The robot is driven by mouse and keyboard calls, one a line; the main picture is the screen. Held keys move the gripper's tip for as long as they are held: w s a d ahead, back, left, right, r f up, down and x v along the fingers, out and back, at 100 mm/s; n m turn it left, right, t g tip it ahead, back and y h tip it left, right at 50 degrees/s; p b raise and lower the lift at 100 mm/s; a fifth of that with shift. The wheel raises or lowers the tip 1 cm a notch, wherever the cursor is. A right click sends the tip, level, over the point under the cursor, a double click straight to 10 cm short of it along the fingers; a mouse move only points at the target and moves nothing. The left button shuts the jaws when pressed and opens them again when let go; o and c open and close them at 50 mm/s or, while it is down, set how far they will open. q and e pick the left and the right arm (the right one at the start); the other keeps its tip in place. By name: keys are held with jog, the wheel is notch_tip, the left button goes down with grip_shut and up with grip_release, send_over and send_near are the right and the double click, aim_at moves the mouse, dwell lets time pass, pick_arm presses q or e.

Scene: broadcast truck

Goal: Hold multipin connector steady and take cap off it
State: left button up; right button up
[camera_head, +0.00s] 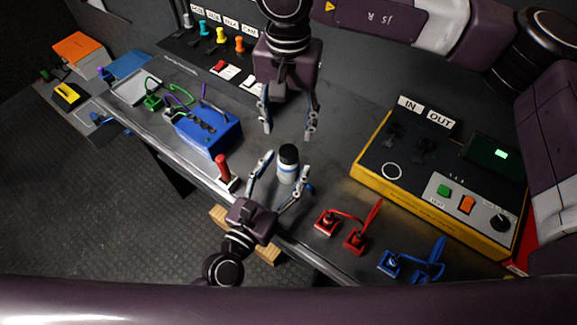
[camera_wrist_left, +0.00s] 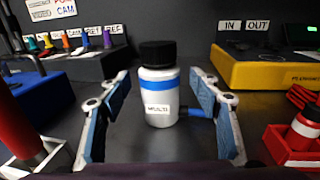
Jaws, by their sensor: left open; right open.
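The multipin connector (camera_head: 287,172) stands upright on the bench, a white cylinder with a blue band and a label reading MULTI in the left wrist view (camera_wrist_left: 159,98). Its black cap (camera_head: 288,153) sits on top and also shows in the left wrist view (camera_wrist_left: 158,54). My left gripper (camera_head: 286,168) is open, with one finger on each side of the connector and visible gaps between them. My right gripper (camera_head: 289,132) is open and empty, pointing down just behind the connector and cap in the head view.
A blue box (camera_head: 208,132) and a red-handled piece (camera_head: 223,171) stand to the left. A yellow-edged IN/OUT panel (camera_head: 440,185) is to the right. Red (camera_head: 350,226) and blue (camera_head: 414,262) holders sit at the front right. A short blue stub (camera_wrist_left: 196,112) is beside the connector.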

pick_arm(q)
jog(key=shift+x, duration=1)
jog(key=shift+c, duration=0.2)
grip_shut()
